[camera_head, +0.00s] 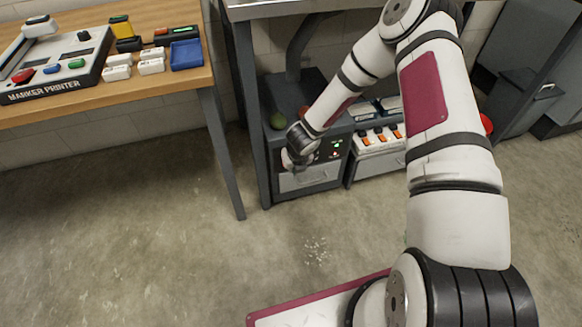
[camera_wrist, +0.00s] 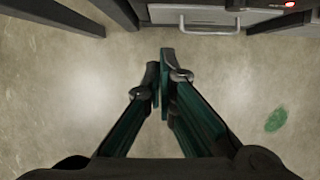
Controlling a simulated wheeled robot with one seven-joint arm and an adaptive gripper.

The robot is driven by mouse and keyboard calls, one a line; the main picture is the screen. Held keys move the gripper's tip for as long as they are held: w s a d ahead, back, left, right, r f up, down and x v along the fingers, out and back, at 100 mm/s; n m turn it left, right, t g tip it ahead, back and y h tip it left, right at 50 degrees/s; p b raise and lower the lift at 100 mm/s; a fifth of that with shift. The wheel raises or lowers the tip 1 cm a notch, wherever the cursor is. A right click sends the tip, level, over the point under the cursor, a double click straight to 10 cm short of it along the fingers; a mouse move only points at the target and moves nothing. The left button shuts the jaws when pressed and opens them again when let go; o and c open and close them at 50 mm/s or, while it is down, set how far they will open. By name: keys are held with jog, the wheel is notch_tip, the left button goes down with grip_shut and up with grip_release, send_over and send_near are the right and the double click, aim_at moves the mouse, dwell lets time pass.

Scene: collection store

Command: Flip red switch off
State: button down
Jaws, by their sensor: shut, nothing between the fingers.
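A dark grey cabinet (camera_head: 313,180) stands low under the metal table, with a black panel (camera_head: 334,150) on its front that bears small red and green lit spots. In the wrist view a red lit spot (camera_wrist: 290,4) shows at the top right edge of the panel. I cannot tell for sure which of these is the red switch. My gripper (camera_head: 288,160) is in front of the cabinet's left part and covers some of its front. In the wrist view my gripper (camera_wrist: 160,72) is shut and empty, pointing toward the drawer, below and left of the red spot.
A drawer handle (camera_wrist: 208,26) juts from the cabinet's lower front. A white box with orange switches (camera_head: 378,136) stands to the right. The wooden table (camera_head: 150,85) with a marker printer is at left. The floor between is clear.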

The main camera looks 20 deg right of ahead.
jog(key=w+f+b, duration=0.3)
jog(key=w+f, duration=0.4)
jog(key=shift+f, duration=0.15)
dwell(0.4)
jog(key=shift+w, duration=0.45)
jog(key=shift+r, duration=0.3)
jog(key=shift+r+p, duration=0.7)
jog(key=shift+s, duration=0.1)
